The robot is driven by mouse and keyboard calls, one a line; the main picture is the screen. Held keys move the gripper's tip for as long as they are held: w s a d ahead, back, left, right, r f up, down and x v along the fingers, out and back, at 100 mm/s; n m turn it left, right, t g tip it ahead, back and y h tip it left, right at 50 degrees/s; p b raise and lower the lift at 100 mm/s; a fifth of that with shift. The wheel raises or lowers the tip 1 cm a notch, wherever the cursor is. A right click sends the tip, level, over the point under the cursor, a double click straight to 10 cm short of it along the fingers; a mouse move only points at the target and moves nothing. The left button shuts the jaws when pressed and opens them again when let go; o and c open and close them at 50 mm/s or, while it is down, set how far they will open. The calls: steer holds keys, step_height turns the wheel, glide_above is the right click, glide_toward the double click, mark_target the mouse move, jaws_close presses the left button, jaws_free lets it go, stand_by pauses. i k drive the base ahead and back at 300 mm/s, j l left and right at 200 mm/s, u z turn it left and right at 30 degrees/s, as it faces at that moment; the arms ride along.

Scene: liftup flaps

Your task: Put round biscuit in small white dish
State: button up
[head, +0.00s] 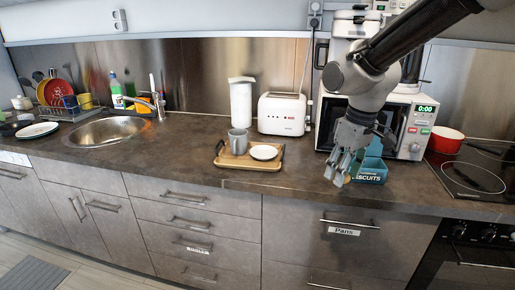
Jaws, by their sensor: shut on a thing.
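My gripper (340,176) is at the front of the counter, right of the middle, just left of a blue box labelled "BISCUITS" (371,173). A small tan edge, likely the round biscuit (347,180), shows at its fingertips. The gripper is shut on it, and the fingers hide most of it. The small white dish (264,152) lies on the right part of a wooden tray (233,161), to the left of my gripper. The dish looks empty.
A grey mug (238,141) stands on the tray, left of the dish. A white toaster (282,114) and a paper towel roll (241,103) stand behind. A microwave (408,124) and a red pot (447,140) are at right. The counter between tray and gripper is clear.

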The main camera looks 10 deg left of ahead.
mark_target(253, 153)
steer(key=i+j, duration=0.3)
steer(key=j, duration=0.15)
steer(key=i+j, duration=0.3)
steer(key=j, duration=0.15)
steer(key=i+j, duration=0.3)
steer(key=j, duration=0.15)
